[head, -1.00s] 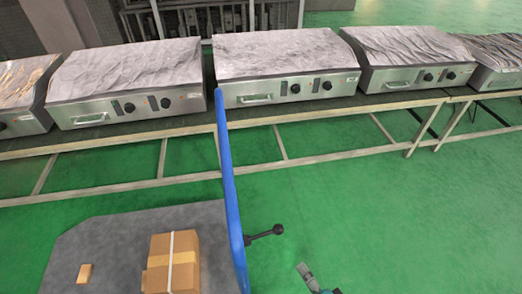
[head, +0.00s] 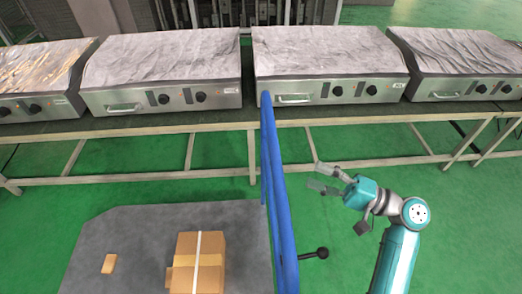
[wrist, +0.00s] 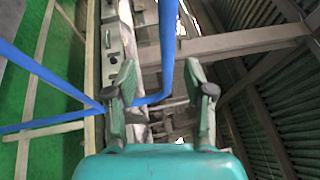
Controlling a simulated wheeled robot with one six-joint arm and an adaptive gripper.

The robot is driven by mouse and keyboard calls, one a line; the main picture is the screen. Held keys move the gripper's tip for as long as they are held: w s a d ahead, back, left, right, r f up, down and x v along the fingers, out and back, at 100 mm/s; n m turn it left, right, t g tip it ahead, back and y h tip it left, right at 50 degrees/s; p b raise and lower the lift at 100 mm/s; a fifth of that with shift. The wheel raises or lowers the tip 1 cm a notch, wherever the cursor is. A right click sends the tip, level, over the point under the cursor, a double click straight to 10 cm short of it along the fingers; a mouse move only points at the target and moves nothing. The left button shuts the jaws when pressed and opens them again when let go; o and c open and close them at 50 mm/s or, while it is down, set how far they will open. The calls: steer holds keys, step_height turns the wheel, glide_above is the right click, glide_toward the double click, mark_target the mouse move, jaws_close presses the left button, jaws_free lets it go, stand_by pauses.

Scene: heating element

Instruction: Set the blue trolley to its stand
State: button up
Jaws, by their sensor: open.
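The blue trolley has a tall blue tube handle (head: 279,205) and a grey deck (head: 120,225) at the lower left of the head view. Its blue tubing also crosses the wrist view (wrist: 168,40). My gripper (head: 318,177) is open and empty, to the right of the handle and pointing left toward it. In the wrist view, a blue tube shows between the spread fingers of my gripper (wrist: 160,75). I cannot tell how far beyond the fingertips it is. A black-knobbed lever (head: 318,253) sticks out right of the handle. I cannot make out the trolley's stand.
A cardboard box (head: 210,255) and a small tan block (head: 109,263) sit on the deck. A long bench (head: 205,125) with several steel heating units (head: 335,65) runs across behind the trolley. Green floor (head: 450,240) is clear at the right.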

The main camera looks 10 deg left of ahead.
mark_target(276, 157)
steer(key=shift+n+g, duration=0.3)
steer(key=shift+g, duration=0.1)
steer(key=x, duration=0.7)
steer(key=r+x, duration=0.1)
steer(key=x, duration=0.3)
steer(key=shift+a+r, duration=0.1)
jaws_close()
